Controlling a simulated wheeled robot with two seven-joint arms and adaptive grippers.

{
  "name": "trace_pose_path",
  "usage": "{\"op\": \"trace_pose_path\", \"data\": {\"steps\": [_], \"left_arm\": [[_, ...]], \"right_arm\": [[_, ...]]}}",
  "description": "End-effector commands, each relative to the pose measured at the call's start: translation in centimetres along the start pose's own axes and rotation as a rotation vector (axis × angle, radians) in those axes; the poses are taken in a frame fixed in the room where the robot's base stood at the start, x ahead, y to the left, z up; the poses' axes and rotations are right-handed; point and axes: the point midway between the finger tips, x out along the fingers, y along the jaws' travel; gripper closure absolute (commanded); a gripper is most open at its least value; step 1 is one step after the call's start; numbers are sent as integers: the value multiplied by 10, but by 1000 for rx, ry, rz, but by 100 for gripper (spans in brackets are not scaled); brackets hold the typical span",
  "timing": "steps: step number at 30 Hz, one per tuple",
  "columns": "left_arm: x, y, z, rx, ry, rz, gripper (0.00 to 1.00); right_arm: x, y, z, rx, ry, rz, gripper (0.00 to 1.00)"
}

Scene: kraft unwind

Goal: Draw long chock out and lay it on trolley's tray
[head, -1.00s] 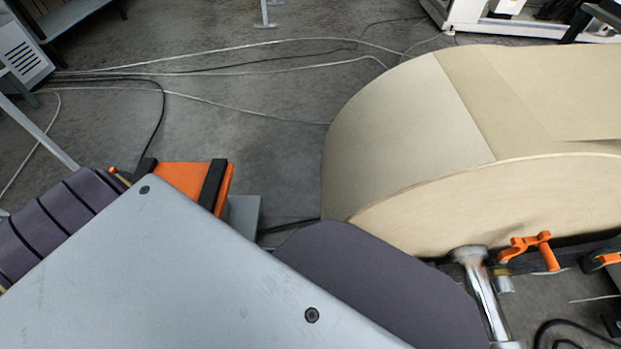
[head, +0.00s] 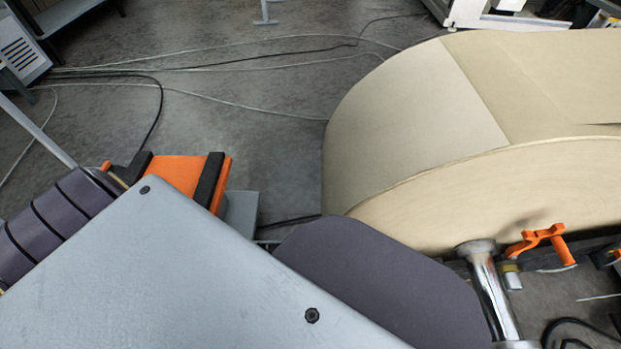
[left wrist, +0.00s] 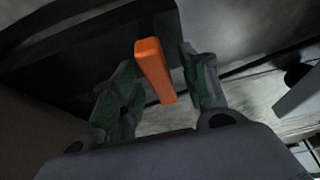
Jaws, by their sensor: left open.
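My left gripper (left wrist: 158,60) is open in the left wrist view. Its two fingers stand on either side of an orange bar (left wrist: 154,70), with a gap at the right finger; contact at the left cannot be told. The bar stands out from a dark flat part (left wrist: 85,55). I cannot tell whether this is the long chock. In the head view my left arm comes in from the left, and its gripper is hidden. My right gripper is not in view. I cannot identify the trolley's tray.
A large kraft paper roll (head: 415,125) fills the right side of the head view. A metal shaft (head: 490,290) and an orange handle (head: 538,240) are at its near face. An orange and black block (head: 178,177) is at left. Cables (head: 230,103) cross the floor.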

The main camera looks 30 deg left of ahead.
Motion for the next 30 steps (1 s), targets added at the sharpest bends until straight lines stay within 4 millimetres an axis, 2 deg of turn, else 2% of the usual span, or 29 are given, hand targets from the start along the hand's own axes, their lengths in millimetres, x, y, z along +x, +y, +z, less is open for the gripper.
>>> {"op": "trace_pose_path", "data": {"steps": [15, 25, 30], "left_arm": [[6, 0, 0, 0, 0, 0, 57], [6, 0, 0, 0, 0, 0, 99], [6, 0, 0, 0, 0, 0, 100]], "right_arm": [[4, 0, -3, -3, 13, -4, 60], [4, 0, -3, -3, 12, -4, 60], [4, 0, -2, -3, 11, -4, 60]]}}
